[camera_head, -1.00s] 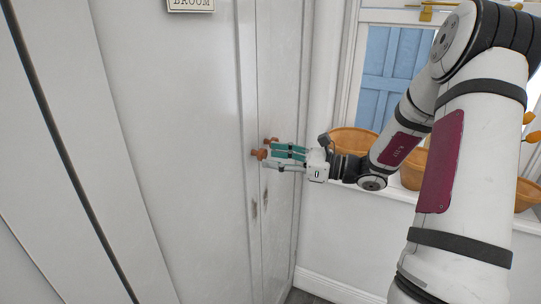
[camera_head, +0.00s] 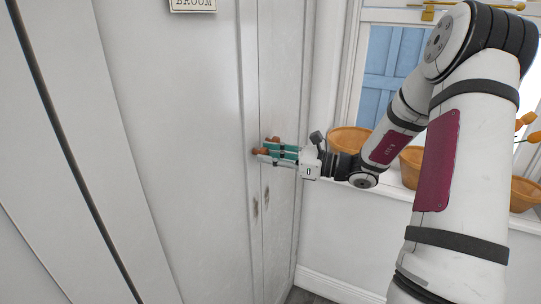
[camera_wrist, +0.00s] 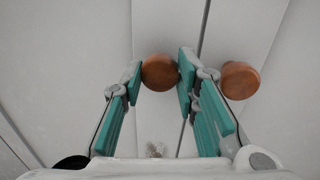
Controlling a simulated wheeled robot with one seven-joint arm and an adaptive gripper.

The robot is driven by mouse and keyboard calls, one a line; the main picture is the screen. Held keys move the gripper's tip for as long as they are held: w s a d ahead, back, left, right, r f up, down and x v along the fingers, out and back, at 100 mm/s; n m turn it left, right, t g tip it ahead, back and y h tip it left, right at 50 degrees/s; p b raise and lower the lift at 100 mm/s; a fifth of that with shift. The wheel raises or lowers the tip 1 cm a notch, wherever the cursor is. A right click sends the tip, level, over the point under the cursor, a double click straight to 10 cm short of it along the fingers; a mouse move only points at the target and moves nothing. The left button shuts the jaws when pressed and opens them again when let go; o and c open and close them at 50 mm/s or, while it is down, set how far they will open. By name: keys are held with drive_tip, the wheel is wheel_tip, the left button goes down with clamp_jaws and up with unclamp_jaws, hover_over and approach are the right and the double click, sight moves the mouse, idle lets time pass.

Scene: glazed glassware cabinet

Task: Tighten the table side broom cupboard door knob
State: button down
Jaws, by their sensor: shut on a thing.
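Two round copper-brown knobs sit side by side on neighbouring white cupboard doors, either side of the seam. The near knob (camera_head: 259,151) is on the door with the "BROOM" sign (camera_head: 193,5). In the wrist view this knob (camera_wrist: 160,73) is between my two teal-padded fingertips. My gripper (camera_head: 268,153) is shut on it, reaching in from the right. The other knob (camera_head: 273,140) is just beyond the upper finger. In the wrist view, that other knob (camera_wrist: 239,80) is outside the right finger, very close to it. The fingers partly hide both knobs in the head view.
Small metal keyhole plates (camera_head: 255,207) are below the knobs. A window (camera_head: 392,70) is behind. Open space lies below the sill.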

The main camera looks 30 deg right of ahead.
drive_tip(key=shift+m, duration=0.3)
drive_tip(key=m+t+p, duration=0.1)
drive_tip(key=m+p, duration=0.1)
drive_tip(key=m, duration=0.7)
drive_tip(key=shift+f+p, duration=0.1)
drive_tip(key=shift+p, duration=0.3)
drive_tip(key=shift+m+t, duration=0.3)
drive_tip(key=c, duration=1.2)
unclamp_jaws()
drive_tip(key=shift+c, duration=0.2)
